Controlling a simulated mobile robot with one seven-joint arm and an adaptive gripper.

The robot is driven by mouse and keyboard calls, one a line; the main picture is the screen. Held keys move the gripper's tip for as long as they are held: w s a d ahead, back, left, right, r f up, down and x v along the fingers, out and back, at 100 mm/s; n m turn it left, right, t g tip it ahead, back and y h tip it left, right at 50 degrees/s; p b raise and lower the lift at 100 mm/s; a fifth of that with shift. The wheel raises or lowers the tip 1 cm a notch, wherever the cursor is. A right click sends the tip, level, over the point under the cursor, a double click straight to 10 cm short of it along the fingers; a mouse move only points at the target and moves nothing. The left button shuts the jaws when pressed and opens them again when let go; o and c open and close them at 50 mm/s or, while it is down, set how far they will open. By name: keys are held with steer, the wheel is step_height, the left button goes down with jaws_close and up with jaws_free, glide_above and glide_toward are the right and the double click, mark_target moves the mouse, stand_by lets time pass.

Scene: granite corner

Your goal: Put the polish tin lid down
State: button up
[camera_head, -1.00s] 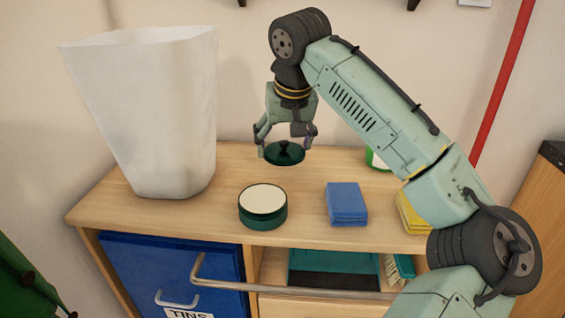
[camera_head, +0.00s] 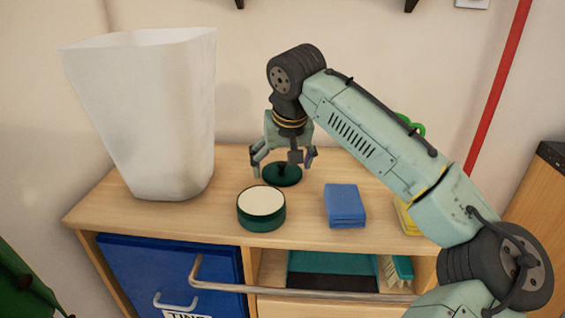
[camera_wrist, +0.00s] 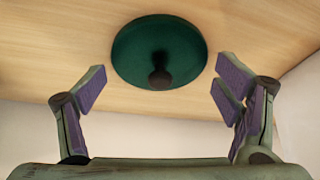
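The polish tin lid (camera_head: 270,178) is a dark green disc with a black knob. It lies knob up on the wooden top, behind the open green tin (camera_head: 262,217), which has a pale filling. My gripper (camera_head: 283,167) is just above the lid, its fingers spread on either side. In the wrist view, the lid (camera_wrist: 135,50) sits beyond the fingertips. The fingers of my gripper (camera_wrist: 158,86) are wide apart there, with nothing between them and clear of the knob.
A tall white bin (camera_head: 150,110) stands at the left. A blue folded cloth or sponge stack (camera_head: 345,205) lies right of the tin, and a yellow one (camera_head: 404,216) is partly behind my arm. A blue drawer (camera_head: 170,270) and rail (camera_head: 290,291) are below.

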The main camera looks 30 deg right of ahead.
steer(key=shift+o, duration=0.6)
steer(key=shift+r, duration=0.1)
steer(key=shift+r, duration=0.25)
steer(key=v, duration=1.1)
steer(key=shift+r, duration=0.3)
steer(key=shift+s, duration=0.15)
